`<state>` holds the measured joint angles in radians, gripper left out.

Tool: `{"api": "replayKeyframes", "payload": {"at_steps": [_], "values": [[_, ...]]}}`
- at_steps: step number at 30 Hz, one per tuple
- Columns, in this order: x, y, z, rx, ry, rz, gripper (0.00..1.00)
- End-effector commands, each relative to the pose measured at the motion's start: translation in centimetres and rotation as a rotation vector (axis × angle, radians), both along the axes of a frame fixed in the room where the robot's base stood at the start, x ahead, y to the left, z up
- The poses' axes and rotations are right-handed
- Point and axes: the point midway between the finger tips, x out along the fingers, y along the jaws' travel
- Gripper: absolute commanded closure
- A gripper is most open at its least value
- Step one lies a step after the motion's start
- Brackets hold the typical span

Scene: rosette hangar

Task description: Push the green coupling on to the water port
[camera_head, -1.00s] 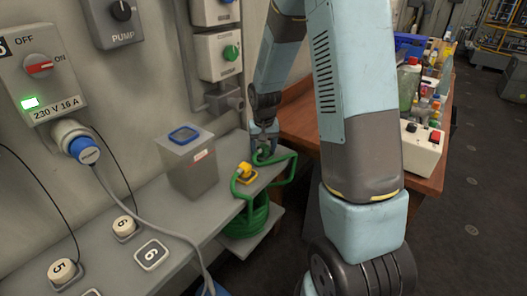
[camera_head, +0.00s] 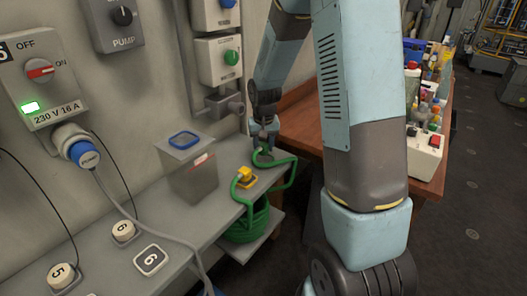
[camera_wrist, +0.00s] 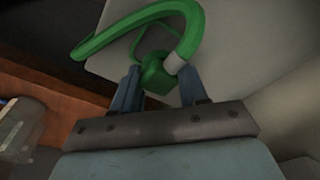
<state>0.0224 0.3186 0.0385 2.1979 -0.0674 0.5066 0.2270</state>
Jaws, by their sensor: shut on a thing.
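The green coupling (camera_wrist: 154,76) sits between the two fingers of my gripper (camera_wrist: 160,90), which is shut on it in the wrist view. A green hose (camera_wrist: 150,14) loops away from its far side. In the head view my gripper (camera_head: 264,146) is low over the far right end of the grey bench, with the coupling mostly hidden by the fingers. A grey fitting (camera_head: 226,104) under the box with a green knob (camera_head: 231,57) is probably the water port; I read no label on it. It is left of and above my gripper, with a gap between.
A grey bin with a blue-rimmed top (camera_head: 193,172) stands on the bench (camera_head: 205,213) left of my gripper. A yellow block (camera_head: 244,175) and coiled green hose (camera_head: 247,222) are nearby. A cluttered brown table (camera_head: 301,120) lies behind my arm.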

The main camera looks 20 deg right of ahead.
Motion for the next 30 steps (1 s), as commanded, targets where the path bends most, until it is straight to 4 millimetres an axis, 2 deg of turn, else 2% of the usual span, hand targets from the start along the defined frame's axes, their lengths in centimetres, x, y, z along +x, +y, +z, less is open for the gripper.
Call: {"api": "replayKeyframes", "payload": {"at_steps": [1, 12, 21, 30], "values": [[-0.2, -0.1, 1.0, 0.000, -0.003, -0.001, 0.84], [-5.1, -1.0, 6.9, 0.000, -0.005, -0.001, 0.84], [-10.4, -2.1, 9.1, 0.000, -0.002, -0.002, 0.84], [-13.2, -2.7, 10.3, 0.000, 0.000, -0.001, 0.84]]}}
